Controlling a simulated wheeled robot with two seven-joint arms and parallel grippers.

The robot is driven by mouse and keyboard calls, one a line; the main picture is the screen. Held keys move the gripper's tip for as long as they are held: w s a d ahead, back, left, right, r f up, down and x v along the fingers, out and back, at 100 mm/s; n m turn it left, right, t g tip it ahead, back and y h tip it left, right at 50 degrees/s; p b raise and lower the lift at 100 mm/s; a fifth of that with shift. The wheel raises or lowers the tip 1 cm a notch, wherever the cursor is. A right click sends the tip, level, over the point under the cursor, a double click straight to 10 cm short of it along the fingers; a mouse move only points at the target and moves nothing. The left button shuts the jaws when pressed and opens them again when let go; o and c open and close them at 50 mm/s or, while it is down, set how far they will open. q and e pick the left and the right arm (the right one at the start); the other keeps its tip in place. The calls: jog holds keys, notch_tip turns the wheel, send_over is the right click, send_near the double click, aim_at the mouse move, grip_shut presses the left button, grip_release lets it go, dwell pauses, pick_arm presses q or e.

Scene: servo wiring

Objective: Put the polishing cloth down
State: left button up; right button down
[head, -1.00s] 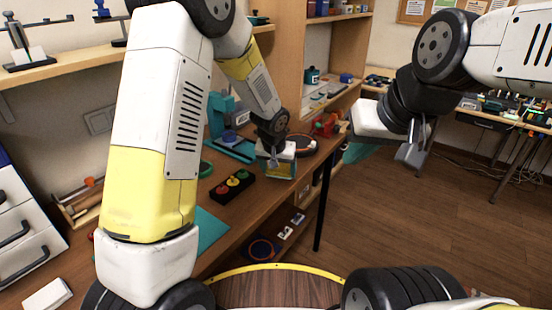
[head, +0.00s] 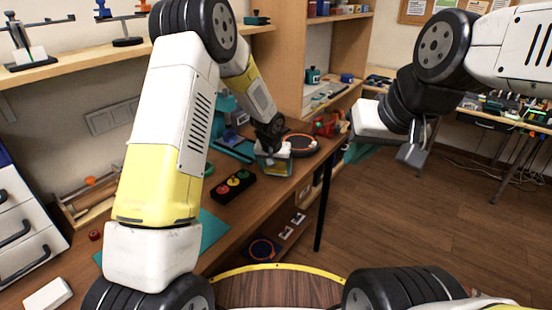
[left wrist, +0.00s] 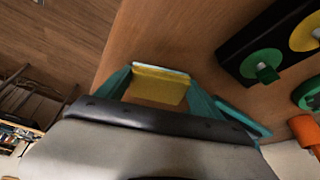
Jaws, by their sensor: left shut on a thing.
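The polishing cloth, a yellow and teal piece (left wrist: 158,90), sits at the jaws of my left gripper in the left wrist view. In the head view the same piece (head: 277,168) shows partly under my left gripper (head: 272,158), which is shut on it above the wooden bench (head: 240,215). The gripper hides much of it, and I cannot tell whether it touches the bench top. My right gripper (head: 412,152) hangs at the right over the floor, away from the bench; its jaw gap is unclear.
A black box with red, yellow and green round parts (head: 232,186) lies left of my left gripper. A dark round pad with an orange rim (head: 298,145) lies just beyond it, with a red object (head: 327,124) farther back. The bench edge is close on the right.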

pick_arm(q)
jog(key=o, duration=1.6)
jog(key=shift+f, duration=0.1)
jog(key=shift+r, duration=0.4)
jog(key=s+a+r, duration=0.3)
jog(key=s+r, duration=0.2)
jog(key=r, duration=0.5)
jog(key=s+a+r, duration=0.4)
jog(key=s+r, duration=0.2)
jog(key=r, duration=0.4)
jog(key=s+a+r, duration=0.2)
jog(key=s, duration=0.5)
jog(key=s+a+r+n+t, duration=0.1)
jog(key=s+a+r, duration=0.1)
jog(key=s, duration=0.6)
jog(key=s+a+r+n+t+h, duration=0.1)
jog(key=s+a+r, duration=0.1)
jog(key=s, duration=0.6)
jog(key=shift+a+r, duration=0.35)
jog(key=shift+r, duration=0.25)
